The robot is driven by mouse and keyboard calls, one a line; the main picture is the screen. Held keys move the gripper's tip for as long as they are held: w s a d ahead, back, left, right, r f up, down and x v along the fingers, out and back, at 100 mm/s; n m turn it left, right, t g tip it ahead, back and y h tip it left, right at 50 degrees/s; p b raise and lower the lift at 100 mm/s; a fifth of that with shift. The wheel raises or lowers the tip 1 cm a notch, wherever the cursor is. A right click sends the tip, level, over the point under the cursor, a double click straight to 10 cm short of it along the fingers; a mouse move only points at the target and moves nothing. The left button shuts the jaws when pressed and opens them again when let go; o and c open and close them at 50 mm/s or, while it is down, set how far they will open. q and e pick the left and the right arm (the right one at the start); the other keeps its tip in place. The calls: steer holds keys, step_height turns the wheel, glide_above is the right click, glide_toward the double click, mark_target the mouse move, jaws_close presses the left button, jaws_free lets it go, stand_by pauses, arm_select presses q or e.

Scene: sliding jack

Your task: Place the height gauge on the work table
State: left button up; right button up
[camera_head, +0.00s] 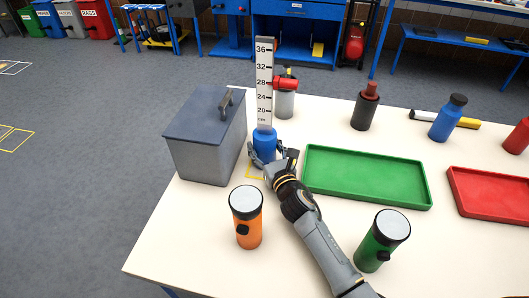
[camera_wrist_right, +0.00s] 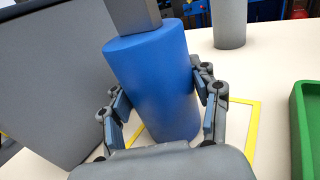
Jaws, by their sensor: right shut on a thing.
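The height gauge (camera_head: 264,85) stands upright, a white numbered scale with a red slider on a blue round base (camera_head: 264,142). My right gripper (camera_head: 266,158) is shut around the blue base, with its fingers on both sides. In the right wrist view the blue base (camera_wrist_right: 158,85) sits between the fingers (camera_wrist_right: 165,110), and the scale is cut off at the top. The base is over or on a yellow-outlined square (camera_wrist_right: 252,125) on the white work table (camera_head: 180,225). I cannot tell whether it touches the table. My left gripper is not in view.
A grey lidded box (camera_head: 205,145) stands close on the left. A green tray (camera_head: 365,175) lies to the right, and a red tray (camera_head: 490,195) farther right. An orange canister (camera_head: 246,220) and a green canister (camera_head: 382,242) stand in front. A grey cylinder (camera_head: 285,100) stands behind the gauge.

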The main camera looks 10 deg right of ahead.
steer(key=shift+r, duration=0.15)
steer(key=shift+f, duration=0.2)
steer(key=o, duration=1.5)
steer(key=shift+c, duration=0.2)
steer(key=shift+r, duration=0.1)
steer(key=shift+s, duration=0.2)
steer(key=s, duration=0.3)
steer(key=s+d+p, duration=0.1)
steer(key=s, duration=0.3)
steer(key=s+d+p, duration=0.1)
steer(key=s, duration=0.3)
steer(key=shift+s+d, duration=0.2)
steer(key=shift+s, duration=0.05)
